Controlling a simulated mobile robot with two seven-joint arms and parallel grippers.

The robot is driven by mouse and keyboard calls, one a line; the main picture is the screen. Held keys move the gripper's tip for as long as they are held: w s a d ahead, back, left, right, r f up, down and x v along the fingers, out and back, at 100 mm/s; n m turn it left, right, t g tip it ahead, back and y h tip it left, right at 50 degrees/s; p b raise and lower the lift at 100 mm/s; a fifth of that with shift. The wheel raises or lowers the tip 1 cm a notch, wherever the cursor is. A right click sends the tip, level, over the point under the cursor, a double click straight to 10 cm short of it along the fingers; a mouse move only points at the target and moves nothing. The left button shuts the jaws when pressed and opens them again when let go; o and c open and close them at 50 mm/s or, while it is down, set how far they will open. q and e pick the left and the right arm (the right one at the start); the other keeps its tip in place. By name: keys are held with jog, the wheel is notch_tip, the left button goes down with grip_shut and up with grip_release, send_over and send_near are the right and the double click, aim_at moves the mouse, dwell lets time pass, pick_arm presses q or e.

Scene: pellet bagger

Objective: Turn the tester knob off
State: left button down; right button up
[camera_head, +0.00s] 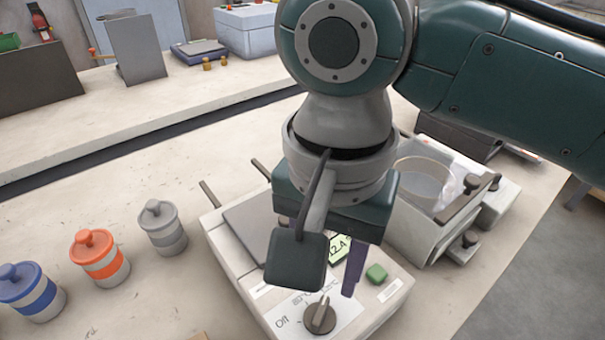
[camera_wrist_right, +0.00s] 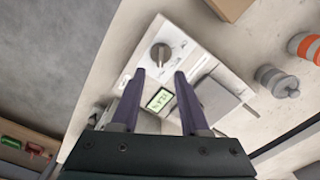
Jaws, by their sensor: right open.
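The tester (camera_head: 385,298) is a white box on the bench, with a grey plate, a lit green display (camera_head: 341,250) and a green button (camera_head: 377,273). Its dark round knob (camera_head: 320,317) is at the near front, with a light pointer bar aimed up and slightly right, away from the printed "Off" at its left. My right gripper (camera_head: 318,265) hangs over the tester, its camera block hiding part of it. In the wrist view, its two purple fingers (camera_wrist_right: 160,74) are apart and empty, and the knob (camera_wrist_right: 160,55) appears just beyond their tips. My left gripper is not in view.
Blue-lidded (camera_head: 32,291), orange-lidded (camera_head: 100,258) and grey-lidded (camera_head: 161,227) jars stand left of the tester. A machine with a clear round bowl (camera_head: 424,181) stands close on its right. A dark gap separates the back counter.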

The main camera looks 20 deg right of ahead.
aim_at(321, 310)
notch_tip(321, 310, down, 9)
jog(key=shift+w+r+b, duration=0.1)
jog(key=shift+w+b, duration=0.05)
jog(key=shift+b, duration=0.65)
grip_shut()
